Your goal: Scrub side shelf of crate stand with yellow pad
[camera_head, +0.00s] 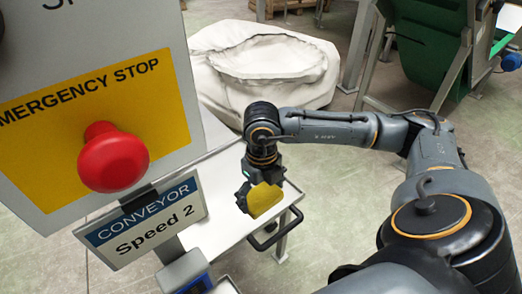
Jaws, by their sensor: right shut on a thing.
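My right gripper (247,190) is in the middle of the head view, at the end of my right arm, which comes in from the right. It is shut on the yellow pad (266,199). The pad is over the white side shelf (222,229) of the stand, near its right end. I cannot tell whether the pad touches the shelf surface. The control panel hides the left part of the shelf. My left gripper is not in view.
A panel with a red emergency stop button (113,157) and a conveyor sign (145,223) stands close at the left. A black handle (277,236) sticks out at the shelf's right end. A large white sack (262,62) and a green machine (432,50) stand behind.

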